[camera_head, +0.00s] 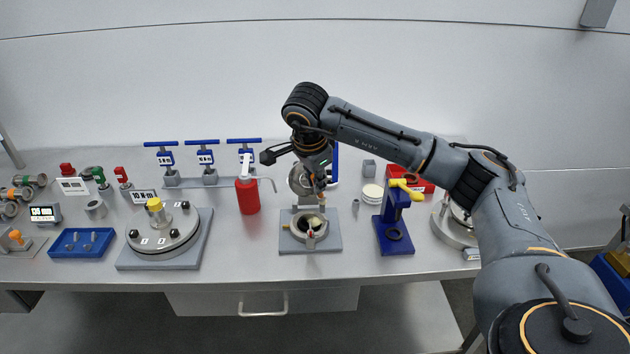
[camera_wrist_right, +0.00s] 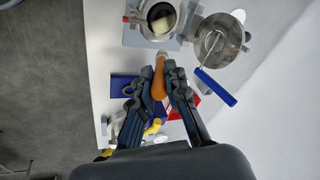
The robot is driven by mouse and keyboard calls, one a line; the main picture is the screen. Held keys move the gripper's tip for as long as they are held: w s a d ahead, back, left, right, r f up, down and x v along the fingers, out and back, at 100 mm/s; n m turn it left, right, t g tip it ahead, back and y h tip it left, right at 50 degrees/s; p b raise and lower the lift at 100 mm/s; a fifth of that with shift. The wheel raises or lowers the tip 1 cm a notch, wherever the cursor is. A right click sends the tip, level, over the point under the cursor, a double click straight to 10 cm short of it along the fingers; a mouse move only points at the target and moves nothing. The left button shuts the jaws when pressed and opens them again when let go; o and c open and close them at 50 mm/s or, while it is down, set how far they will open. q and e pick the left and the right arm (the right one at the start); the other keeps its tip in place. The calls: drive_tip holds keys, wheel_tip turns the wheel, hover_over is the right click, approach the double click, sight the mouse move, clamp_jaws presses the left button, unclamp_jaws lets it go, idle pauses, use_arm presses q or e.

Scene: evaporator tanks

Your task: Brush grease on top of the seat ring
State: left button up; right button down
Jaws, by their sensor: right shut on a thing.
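A round metal body (camera_head: 292,228) stands on a grey plate (camera_head: 330,243) near the middle of the bench. Its open top shows a dark inside; I take its rim as the seat ring. My right gripper (camera_head: 319,187) is above and just behind it. In the wrist view, my right gripper (camera_wrist_right: 160,72) is shut on the orange-brown handle of a brush (camera_wrist_right: 158,82). The brush points toward the round body (camera_wrist_right: 151,13), and a pale patch shows over its dark opening. I cannot tell whether the bristles touch the rim. My left gripper is not in view.
A red pump bottle (camera_head: 248,196) stands left and a blue press-like stand (camera_head: 394,234) right. A bolted round cover (camera_head: 163,235) sits further left. The bench front edge is mostly clear.

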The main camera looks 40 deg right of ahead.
idle(0.6)
drive_tip(key=shift+w+f+g+y+p, duration=0.1)
drive_tip(key=shift+w+g+y+p, duration=0.25)
drive_tip(key=shift+p, duration=0.2)
drive_tip(key=shift+w+f, duration=0.25)
drive_tip(key=shift+f, duration=0.05)
